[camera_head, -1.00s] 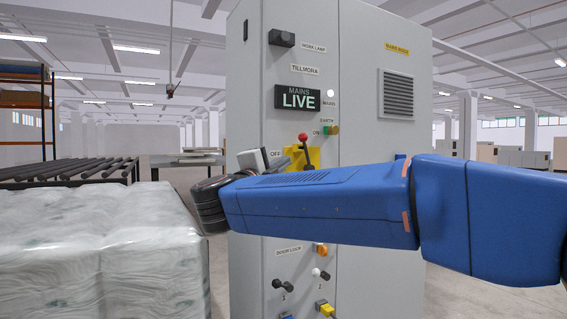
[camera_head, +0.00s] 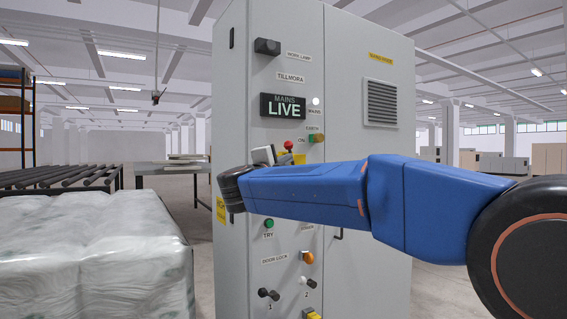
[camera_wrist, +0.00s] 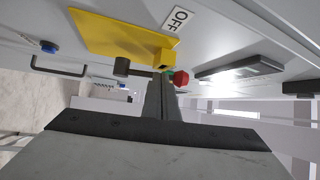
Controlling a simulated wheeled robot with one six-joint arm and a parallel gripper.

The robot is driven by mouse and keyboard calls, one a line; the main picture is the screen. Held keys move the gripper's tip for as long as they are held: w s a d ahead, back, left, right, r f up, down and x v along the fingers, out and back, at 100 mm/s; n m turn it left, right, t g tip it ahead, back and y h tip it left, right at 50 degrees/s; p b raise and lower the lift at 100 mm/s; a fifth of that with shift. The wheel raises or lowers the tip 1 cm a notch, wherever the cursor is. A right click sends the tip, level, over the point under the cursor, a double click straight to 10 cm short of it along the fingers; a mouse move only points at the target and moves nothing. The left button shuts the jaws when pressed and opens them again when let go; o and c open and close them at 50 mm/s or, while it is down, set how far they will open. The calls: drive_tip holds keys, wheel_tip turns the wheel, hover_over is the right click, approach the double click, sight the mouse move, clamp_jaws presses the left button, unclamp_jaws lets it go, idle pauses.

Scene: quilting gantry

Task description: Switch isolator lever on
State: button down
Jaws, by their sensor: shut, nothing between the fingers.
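The display (camera_head: 283,106) above reads MAINS LIVE. In the head view my gripper (camera_head: 264,155) is partly hidden.
Below my arm the cabinet carries a green TRY button (camera_head: 268,223), an orange door-lock knob (camera_head: 307,258) and small black and white levers. A wrapped pallet load (camera_head: 95,255) stands at the left, before a roller conveyor (camera_head: 60,176).

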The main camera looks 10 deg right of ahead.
idle(0.3)
drive_tip(key=shift+w+d+r+m+g+y, duration=0.25)
drive_tip(key=shift+d+r+m+g+y, duration=0.35)
drive_tip(key=shift+d+m+g, duration=0.25)
drive_tip(key=shift+s, duration=0.1)
